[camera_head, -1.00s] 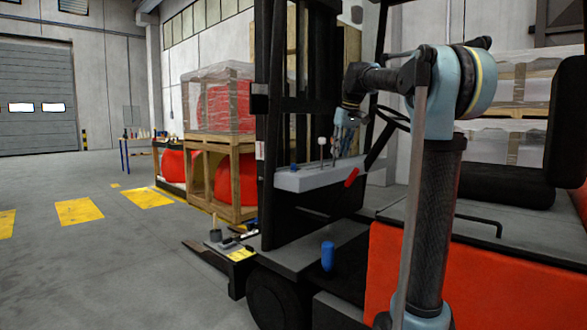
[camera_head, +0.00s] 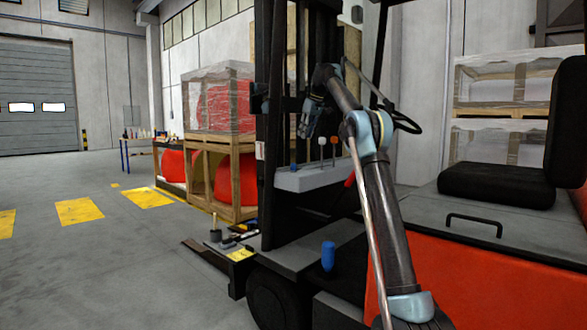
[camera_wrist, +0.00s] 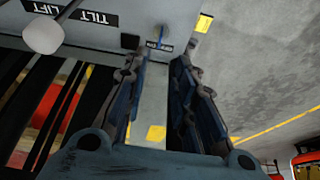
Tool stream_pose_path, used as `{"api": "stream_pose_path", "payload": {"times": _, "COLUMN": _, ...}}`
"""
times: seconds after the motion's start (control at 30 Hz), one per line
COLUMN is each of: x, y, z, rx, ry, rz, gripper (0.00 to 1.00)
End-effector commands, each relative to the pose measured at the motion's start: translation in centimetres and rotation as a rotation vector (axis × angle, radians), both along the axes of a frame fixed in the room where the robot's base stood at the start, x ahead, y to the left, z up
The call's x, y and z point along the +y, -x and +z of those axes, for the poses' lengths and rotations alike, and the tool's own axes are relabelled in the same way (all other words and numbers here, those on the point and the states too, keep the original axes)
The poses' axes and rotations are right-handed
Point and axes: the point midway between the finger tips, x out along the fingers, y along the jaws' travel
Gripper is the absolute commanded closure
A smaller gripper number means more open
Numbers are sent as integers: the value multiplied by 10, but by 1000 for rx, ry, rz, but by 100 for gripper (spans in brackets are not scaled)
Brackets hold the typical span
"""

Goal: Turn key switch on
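The key switch (camera_wrist: 162,36) shows in the wrist view as a small blue key on the grey panel, with a small OFF/ON label beside it. In the head view a small blue piece (camera_head: 293,167), probably the key, sits at the left end of the grey control panel (camera_head: 312,181). My gripper (camera_head: 307,134) is above that left end, pointing down. In the wrist view my gripper (camera_wrist: 163,55) is open and empty, with its two fingers apart. The key lies between and just beyond the fingertips. I cannot tell whether they touch it, or its exact turn position.
A pale knob (camera_wrist: 43,35) by LIFT and TILT labels shows in the wrist view. The steering wheel (camera_head: 403,122) and black mast (camera_head: 272,130) are close to my arm.

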Motion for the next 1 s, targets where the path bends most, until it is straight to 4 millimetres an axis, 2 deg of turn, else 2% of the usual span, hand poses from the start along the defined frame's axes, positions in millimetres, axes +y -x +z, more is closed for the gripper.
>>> {"api": "stream_pose_path", "payload": {"times": 0.37, "x": 13, "y": -12, "z": -15, "rx": -6, "ry": -2, "rz": 22, "gripper": 75}}
{"api": "stream_pose_path", "payload": {"times": 0.67, "x": 26, "y": -21, "z": -55, "rx": -6, "ry": -2, "rz": 21, "gripper": 75}}
{"api": "stream_pose_path", "payload": {"times": 1.0, "x": 44, "y": -35, "z": -111, "rx": -6, "ry": -2, "rz": 21, "gripper": 75}}
